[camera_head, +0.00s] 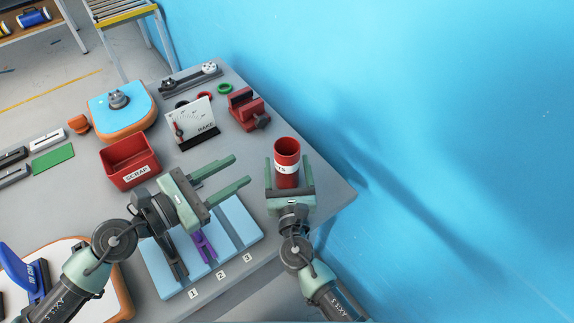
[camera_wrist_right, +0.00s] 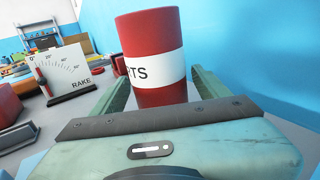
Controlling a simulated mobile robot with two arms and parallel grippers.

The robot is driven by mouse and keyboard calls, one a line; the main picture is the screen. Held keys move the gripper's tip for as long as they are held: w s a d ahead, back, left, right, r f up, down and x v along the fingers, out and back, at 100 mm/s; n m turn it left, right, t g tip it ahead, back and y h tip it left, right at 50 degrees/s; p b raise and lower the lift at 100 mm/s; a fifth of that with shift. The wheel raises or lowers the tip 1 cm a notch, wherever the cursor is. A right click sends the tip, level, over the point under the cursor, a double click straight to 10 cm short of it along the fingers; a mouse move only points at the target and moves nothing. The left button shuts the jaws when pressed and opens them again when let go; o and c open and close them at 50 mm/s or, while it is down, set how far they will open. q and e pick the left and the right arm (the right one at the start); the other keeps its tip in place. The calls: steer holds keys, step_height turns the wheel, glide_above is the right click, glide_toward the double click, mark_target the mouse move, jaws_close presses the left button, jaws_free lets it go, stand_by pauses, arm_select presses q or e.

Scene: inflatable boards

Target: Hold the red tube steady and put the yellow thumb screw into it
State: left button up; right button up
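The red tube (camera_head: 287,152) stands upright near the table's right edge, with a white label band ending in "TS". It also shows in the right wrist view (camera_wrist_right: 150,38). My right gripper (camera_head: 289,172) has one finger on each side of the tube. The fingers look spread, with a small gap on the right; contact is hard to tell. My left gripper (camera_head: 228,176) is open and empty, left of the tube, above the blue numbered mat. I see no yellow thumb screw in either view.
The blue mat (camera_head: 240,221) holds a purple tool (camera_head: 204,246) and a dark tool at its slots. A red SCRAP bin (camera_head: 130,162), a RAKE gauge (camera_head: 192,120) and a red vise-like block (camera_head: 247,109) stand behind. A blue wall is close on the right.

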stand_by(0.3)
steer(key=s, duration=0.8)
steer(key=s+d, duration=0.1)
steer(key=s, duration=0.3)
steer(key=shift+d, duration=0.1)
